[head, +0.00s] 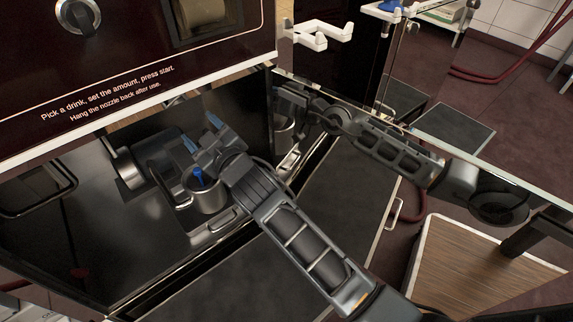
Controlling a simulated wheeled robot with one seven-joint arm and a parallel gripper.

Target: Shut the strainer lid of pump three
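My gripper (202,133) reaches into the open lower bay of a drink dispenser, its two blue-tipped fingers apart with nothing visible between them. Just below it stands the pump's round metal strainer pot (208,199). Its top looks open, with a blue piece (198,177) showing inside. The grey pump body (160,155) lies to the left of the pot. I cannot make out the strainer lid clearly; my gripper and wrist cover the area above and behind the pot. No pump number is readable. I cannot tell whether the gripper touches anything.
The dispenser's dark front panel (115,60) hangs over the bay. A mirror-like panel (450,150) to the right reflects my arm. A white nozzle holder (322,36) sticks out above it. A wood-topped surface (480,270) is at lower right. Red hose (510,62) lies at the back.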

